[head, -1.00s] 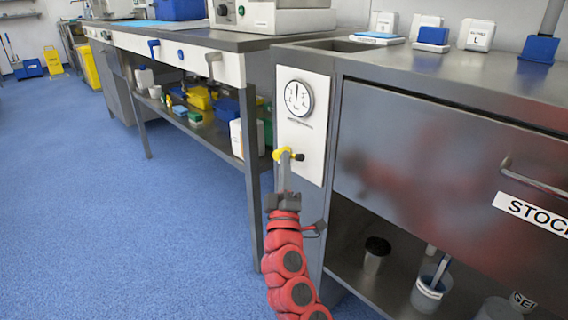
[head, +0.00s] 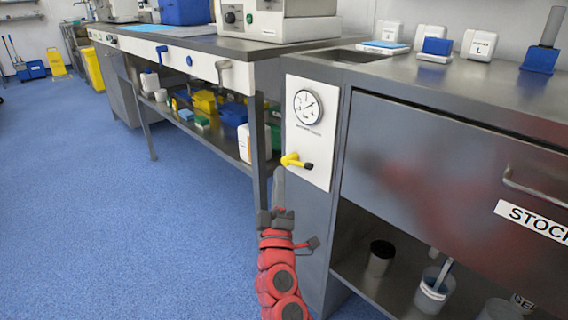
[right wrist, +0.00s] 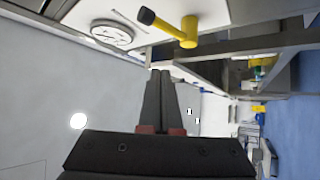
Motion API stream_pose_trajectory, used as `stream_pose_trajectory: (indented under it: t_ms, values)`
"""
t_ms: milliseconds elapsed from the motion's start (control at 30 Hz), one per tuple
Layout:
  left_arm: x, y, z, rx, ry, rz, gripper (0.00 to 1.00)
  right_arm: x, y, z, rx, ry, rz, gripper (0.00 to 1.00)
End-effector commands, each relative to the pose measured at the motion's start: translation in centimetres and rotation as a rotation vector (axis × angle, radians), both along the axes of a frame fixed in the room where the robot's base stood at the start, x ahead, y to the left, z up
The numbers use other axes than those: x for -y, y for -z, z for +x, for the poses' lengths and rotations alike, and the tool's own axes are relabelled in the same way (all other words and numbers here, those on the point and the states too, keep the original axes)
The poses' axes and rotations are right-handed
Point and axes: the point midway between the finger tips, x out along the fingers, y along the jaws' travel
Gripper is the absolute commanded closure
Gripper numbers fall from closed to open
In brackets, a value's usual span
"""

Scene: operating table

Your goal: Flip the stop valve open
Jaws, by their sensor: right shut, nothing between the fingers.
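The stop valve (head: 291,160) is a yellow fitting with a black-tipped lever on a white panel (head: 317,142). Its lever points right and slightly down in the head view. In the right wrist view the yellow valve (right wrist: 189,31) is at the top, its black tip toward the left. My right gripper (head: 279,171) is shut and empty, its fingertips just below and left of the valve, apparently apart from it. In the right wrist view the closed fingers (right wrist: 158,76) point up, below the valve. My left gripper is not in view.
A round gauge (head: 307,106) sits above the valve on the panel. A grey drawer front (head: 430,155) is to the right, with a cup (head: 379,258) on the shelf below. A table leg (head: 258,145) stands just left of the panel. Blue floor at left is free.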

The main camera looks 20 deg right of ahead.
Motion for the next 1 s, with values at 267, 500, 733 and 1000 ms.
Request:
stream_pose_trajectory:
  t_ms: [267,500,733,1000]
  values:
    - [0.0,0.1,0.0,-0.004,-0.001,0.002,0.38,-2.5,3.7,-1.8,-0.003,-0.003,-0.003,1.0]
    - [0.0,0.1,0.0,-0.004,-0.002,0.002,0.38,-2.9,4.4,-2.3,0.001,-0.001,-0.001,1.0]
    - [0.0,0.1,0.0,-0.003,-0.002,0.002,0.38,-2.9,4.3,-2.3,0.003,-0.002,-0.001,1.0]
    - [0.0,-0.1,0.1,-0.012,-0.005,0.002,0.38,-3.8,5.4,-1.2,-0.039,-0.055,-0.021,1.0]
